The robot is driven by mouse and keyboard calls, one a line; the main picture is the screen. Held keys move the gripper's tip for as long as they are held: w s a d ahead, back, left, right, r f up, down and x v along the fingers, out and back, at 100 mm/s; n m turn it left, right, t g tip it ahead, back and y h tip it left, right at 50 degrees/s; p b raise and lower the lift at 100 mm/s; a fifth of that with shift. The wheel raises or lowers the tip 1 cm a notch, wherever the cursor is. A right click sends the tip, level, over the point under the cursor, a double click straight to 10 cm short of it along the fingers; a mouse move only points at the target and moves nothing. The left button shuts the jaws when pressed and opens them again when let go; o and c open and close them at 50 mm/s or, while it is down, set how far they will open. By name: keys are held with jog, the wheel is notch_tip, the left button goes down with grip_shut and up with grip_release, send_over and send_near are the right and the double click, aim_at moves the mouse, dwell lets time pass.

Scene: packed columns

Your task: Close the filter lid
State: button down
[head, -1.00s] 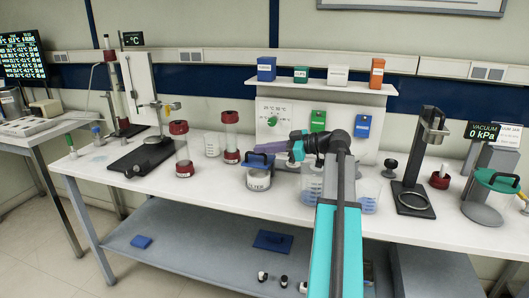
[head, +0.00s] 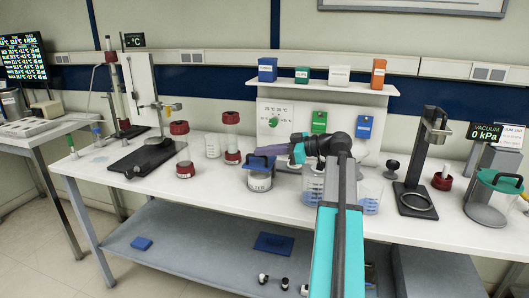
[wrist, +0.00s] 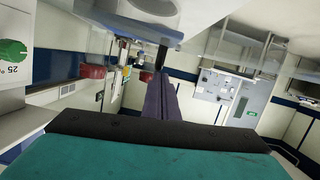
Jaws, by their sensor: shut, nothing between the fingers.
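The filter (head: 260,182) is a clear-walled, labelled cylinder on the white bench, left of my arm in the head view. Its blue lid (head: 259,163) lies at the top of the cylinder. I cannot tell whether it sits fully flat. My gripper (head: 257,151) has purple fingers and is shut and empty, with its tips just above the lid. Whether they touch it I cannot tell. In the wrist view the shut fingers (wrist: 160,85) point away from the camera at a dark upright piece that I cannot identify.
Red-capped tubes (head: 184,158) stand left of the filter. Beakers (head: 369,196) stand close to my arm on the right. A dark ring stand (head: 418,165) and a green-lidded vessel (head: 495,196) are farther right. The bench front before the filter is clear.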

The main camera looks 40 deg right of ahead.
jog(key=s+d+r, duration=0.4)
jog(key=s+r, duration=0.2)
jog(key=s, duration=0.2)
jog(key=shift+s+d, duration=0.35)
jog(key=shift+r, duration=0.2)
dwell(0.4)
